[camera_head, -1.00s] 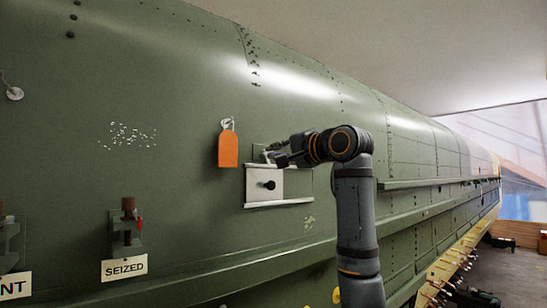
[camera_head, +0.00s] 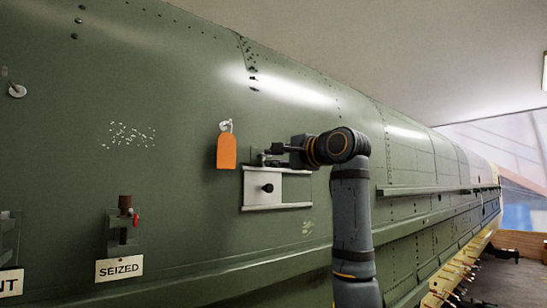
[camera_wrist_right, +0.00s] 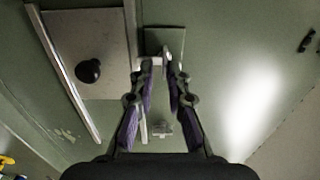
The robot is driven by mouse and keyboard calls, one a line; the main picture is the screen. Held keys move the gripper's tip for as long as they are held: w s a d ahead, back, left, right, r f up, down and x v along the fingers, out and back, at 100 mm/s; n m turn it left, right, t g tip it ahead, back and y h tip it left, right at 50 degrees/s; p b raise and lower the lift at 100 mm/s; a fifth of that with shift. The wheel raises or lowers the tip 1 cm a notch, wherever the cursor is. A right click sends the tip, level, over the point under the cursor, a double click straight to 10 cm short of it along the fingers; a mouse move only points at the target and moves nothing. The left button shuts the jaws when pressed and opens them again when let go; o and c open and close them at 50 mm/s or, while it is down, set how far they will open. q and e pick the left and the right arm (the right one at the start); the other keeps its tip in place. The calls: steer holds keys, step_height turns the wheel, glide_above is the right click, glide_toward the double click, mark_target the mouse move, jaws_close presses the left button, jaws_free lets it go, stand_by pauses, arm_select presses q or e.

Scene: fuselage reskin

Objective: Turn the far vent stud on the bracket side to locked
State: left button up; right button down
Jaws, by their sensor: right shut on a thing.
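A small pale metal stud (camera_wrist_right: 152,63) sits on a dark green square plate (camera_wrist_right: 165,38) in the right wrist view. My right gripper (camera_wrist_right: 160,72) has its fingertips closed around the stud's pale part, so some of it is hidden. In the head view my right gripper (camera_head: 272,152) reaches in from the right at the upper edge of a white panel (camera_head: 290,189). The stud's turn position cannot be read clearly. My left gripper is not in view.
The white panel has a black knob (camera_head: 267,188), just below my gripper. An orange tag (camera_head: 227,151) hangs to the left. A bracket (camera_head: 124,232) with a red-marked part stands above a SEIZED label (camera_head: 119,269). Another small fitting (camera_wrist_right: 162,129) shows between my fingers.

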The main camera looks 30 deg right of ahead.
steer(key=shift+w+f, duration=0.25)
steer(key=shift+f, duration=0.4)
steer(key=c, duration=1.3)
jaws_free()
steer(key=shift+s+d, duration=0.15)
steer(key=shift+c, duration=0.2)
steer(key=o, duration=0.5)
steer(key=shift+w+d, duration=0.25)
steer(key=shift+w, duration=0.15)
steer(key=shift+s+a+r, duration=0.1)
steer(key=shift+r, duration=0.05)
steer(key=s, duration=1.2)
steer(key=shift+d, duration=0.45)
steer(key=shift+w, duration=0.1)
